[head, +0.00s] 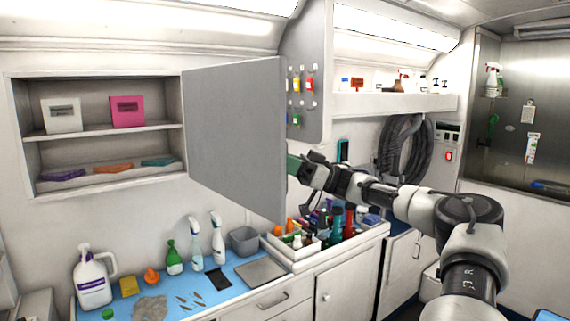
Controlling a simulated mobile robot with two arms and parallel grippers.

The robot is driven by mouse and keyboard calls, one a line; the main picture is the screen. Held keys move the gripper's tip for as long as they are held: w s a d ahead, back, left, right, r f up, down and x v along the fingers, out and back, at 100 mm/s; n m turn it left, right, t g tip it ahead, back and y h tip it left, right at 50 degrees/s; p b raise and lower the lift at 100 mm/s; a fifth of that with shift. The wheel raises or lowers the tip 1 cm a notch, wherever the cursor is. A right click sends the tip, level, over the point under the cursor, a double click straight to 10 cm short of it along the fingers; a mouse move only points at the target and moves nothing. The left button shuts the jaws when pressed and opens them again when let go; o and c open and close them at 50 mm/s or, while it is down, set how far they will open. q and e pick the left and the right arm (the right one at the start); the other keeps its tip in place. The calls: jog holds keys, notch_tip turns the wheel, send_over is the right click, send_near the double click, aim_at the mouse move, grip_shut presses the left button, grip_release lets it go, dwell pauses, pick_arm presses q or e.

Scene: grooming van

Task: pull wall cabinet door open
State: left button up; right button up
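The wall cabinet (27,158) on the left wall is open. Its grey door (235,130) is hinged on the right side of the opening and stands swung well out from it. The shelves inside show a white box (61,115), a pink box (127,111) and folded cloths in purple, orange and teal. My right gripper (295,165) is at the free right edge of the door, with its arm coming in from the right. Its fingertips are partly hidden by the door, so I cannot tell whether it touches or grips it. My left gripper is not in view.
Below is a counter with a blue mat (215,282), a white jug (92,278), spray bottles (218,240) and a grey bin (244,240). A tray of bottles (290,248) stands under the door's free edge. A coiled hose (405,150) hangs behind my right arm.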

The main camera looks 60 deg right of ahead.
jog(key=shift+o, duration=1.1)
jog(key=shift+s+d+f, duration=0.1)
jog(key=shift+f, duration=0.1)
jog(key=b+v, duration=0.5)
jog(key=v, duration=0.5)
jog(key=shift+s+d+b, duration=0.15)
jog(key=shift+s+b, duration=0.05)
jog(key=shift+b, duration=0.1)
jog(key=shift+r, duration=0.1)
